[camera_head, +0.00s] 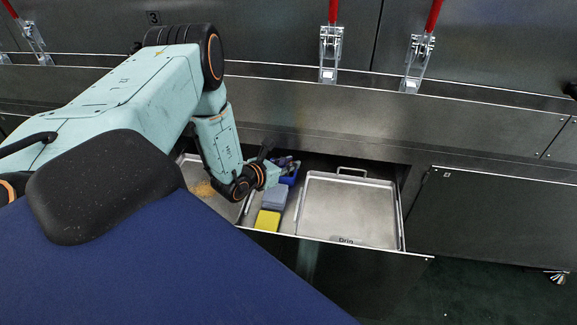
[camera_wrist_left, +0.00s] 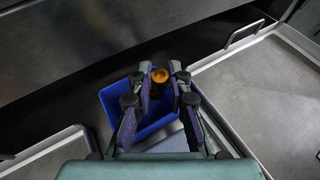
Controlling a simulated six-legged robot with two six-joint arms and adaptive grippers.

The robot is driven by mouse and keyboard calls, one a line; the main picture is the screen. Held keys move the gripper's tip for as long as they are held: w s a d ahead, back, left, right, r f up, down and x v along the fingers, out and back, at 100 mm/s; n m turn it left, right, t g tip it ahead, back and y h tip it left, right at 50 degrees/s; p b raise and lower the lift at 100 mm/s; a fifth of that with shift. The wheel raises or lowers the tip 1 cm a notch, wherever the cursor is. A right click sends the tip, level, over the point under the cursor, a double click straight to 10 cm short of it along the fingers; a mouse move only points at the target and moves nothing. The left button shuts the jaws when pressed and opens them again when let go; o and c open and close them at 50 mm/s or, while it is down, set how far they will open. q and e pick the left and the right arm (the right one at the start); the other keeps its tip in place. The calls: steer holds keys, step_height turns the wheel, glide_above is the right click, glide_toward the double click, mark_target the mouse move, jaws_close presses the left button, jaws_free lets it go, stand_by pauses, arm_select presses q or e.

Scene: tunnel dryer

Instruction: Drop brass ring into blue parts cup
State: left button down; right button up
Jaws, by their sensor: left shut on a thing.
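The brass ring (camera_wrist_left: 160,75) shows in the left wrist view as a small orange-gold round thing between my left fingertips. My left gripper (camera_wrist_left: 161,82) is shut on it, over the blue parts cup (camera_wrist_left: 113,100). I cannot tell the ring's exact height above the cup. In the head view, the cup (camera_head: 289,179) is a small blue box in the open drawer, partly hidden by my left gripper (camera_head: 284,163). The ring cannot be made out in the head view. My right gripper is in neither view.
A yellow block (camera_head: 268,220) and a grey-blue block (camera_head: 274,197) lie in the drawer in front of the cup. A metal tray (camera_head: 348,209) with a handle lies to their right. Another tray (camera_head: 197,177) lies left, partly behind my arm. The steel dryer wall (camera_head: 400,122) rises behind.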

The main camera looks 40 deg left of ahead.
arm_select(q)
steer(key=shift+r, duration=0.1)
steer(key=shift+f+b, duration=0.4)
steer(key=shift+f, duration=0.1)
steer(key=c, duration=1.3)
jaws_free()
steer(key=shift+r, duration=0.2)
steer(key=shift+r+p, duration=0.45)
steer(key=shift+p, duration=0.3)
steer(key=p+v, duration=0.4)
steer(key=v, duration=0.8)
steer(key=shift+f, duration=0.1)
